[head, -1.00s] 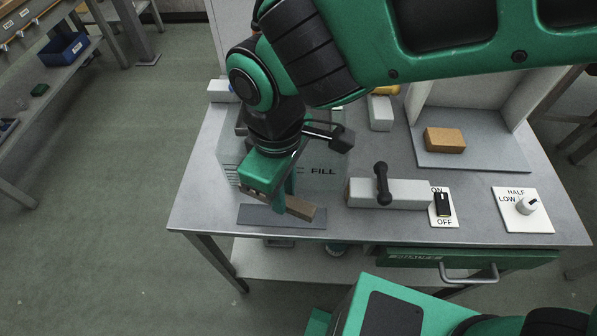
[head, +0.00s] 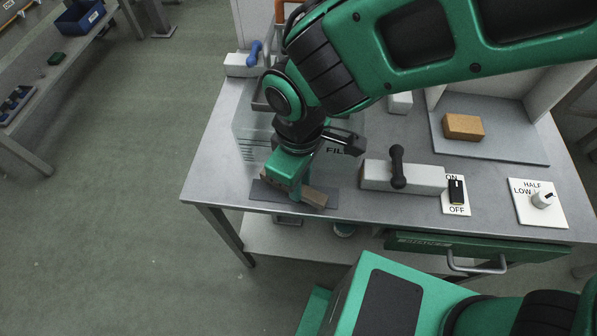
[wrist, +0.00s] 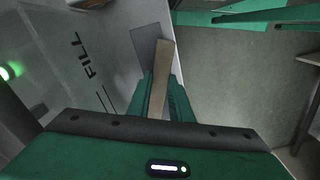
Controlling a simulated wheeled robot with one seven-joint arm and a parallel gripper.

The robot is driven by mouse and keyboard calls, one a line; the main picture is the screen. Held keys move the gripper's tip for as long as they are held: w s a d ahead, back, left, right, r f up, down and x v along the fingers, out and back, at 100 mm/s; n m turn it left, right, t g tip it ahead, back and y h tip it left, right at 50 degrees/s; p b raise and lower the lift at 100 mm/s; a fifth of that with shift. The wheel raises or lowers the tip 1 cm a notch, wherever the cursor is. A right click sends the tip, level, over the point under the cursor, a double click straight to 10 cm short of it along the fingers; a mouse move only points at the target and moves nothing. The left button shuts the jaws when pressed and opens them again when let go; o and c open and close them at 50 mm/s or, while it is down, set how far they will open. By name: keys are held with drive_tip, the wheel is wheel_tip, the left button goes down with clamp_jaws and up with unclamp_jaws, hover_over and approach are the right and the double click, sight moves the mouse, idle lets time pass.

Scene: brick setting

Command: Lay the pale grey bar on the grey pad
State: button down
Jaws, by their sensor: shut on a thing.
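My gripper (head: 297,194) is shut on a slim bar (head: 317,198), which looks brownish rather than pale grey here. The grey pad (head: 266,194) is a dark flat rectangle near the table's front left edge. The bar is over the pad at a slant, its free end toward the pad's right part. In the wrist view the bar (wrist: 164,62) runs out between the fingers (wrist: 160,92) and partly covers the pad (wrist: 147,38), at an angle to it. I cannot tell whether the bar touches the pad. The fingers hide its middle.
A clear box marked FILL (head: 245,125) stands right behind the pad. A pale block with a black handle (head: 405,177) is to the right, then an ON/OFF switch (head: 456,194) and a dial plate (head: 540,203). A tan block (head: 463,127) sits on a grey board farther back.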

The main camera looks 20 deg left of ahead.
drive_tip(key=shift+f, duration=0.65)
idle(0.5)
drive_tip(key=c, duration=1.5)
unclamp_jaws()
wheel_tip(320, 180, up, 11)
drive_tip(key=shift+f, duration=0.15)
